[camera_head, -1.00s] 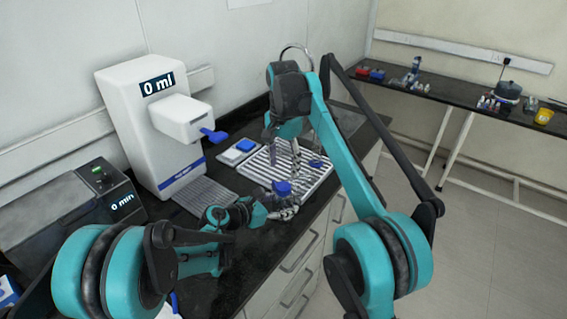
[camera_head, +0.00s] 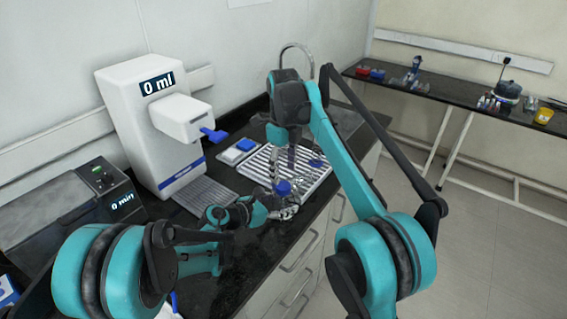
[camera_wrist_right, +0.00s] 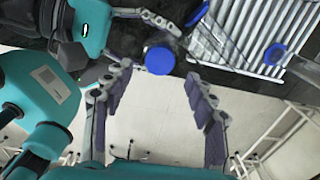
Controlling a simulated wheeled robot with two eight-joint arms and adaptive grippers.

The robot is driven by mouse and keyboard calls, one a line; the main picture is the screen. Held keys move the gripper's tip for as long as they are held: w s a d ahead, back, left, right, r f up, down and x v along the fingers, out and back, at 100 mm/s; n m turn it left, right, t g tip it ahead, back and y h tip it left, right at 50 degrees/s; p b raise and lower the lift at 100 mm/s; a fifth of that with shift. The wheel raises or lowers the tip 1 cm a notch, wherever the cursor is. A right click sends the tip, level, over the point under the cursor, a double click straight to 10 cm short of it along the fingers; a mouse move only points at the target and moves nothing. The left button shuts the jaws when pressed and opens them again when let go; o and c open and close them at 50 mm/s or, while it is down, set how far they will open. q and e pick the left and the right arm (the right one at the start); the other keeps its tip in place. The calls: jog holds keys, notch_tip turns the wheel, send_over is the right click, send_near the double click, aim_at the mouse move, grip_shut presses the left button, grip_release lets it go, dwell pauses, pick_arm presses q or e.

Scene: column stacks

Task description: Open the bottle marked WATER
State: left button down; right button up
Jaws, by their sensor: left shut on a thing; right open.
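A bottle with a round blue cap (camera_head: 283,187) is held upright near the bench's front edge; its label is not readable. My left gripper (camera_head: 284,211) is shut on the bottle below the cap. The blue cap (camera_wrist_right: 160,59) shows from above in the right wrist view, with the left gripper's fingers behind it. My right gripper (camera_head: 284,172) is open and points down just over the cap. In the right wrist view, its two fingers (camera_wrist_right: 158,72) are spread on either side of the cap, apparently not touching it.
A white slatted rack (camera_head: 258,168) lies behind, with another blue-capped item (camera_head: 316,162) on it. A white dispenser (camera_head: 140,120) reading 0 ml and a dark device (camera_head: 85,205) stand left. A blue-topped white box (camera_head: 240,150) is beside the rack. The front bench edge is close.

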aim_at(284, 185)
notch_tip(284, 185, down, 6)
jog(key=shift+f, duration=0.1)
jog(key=shift+c, duration=0.3)
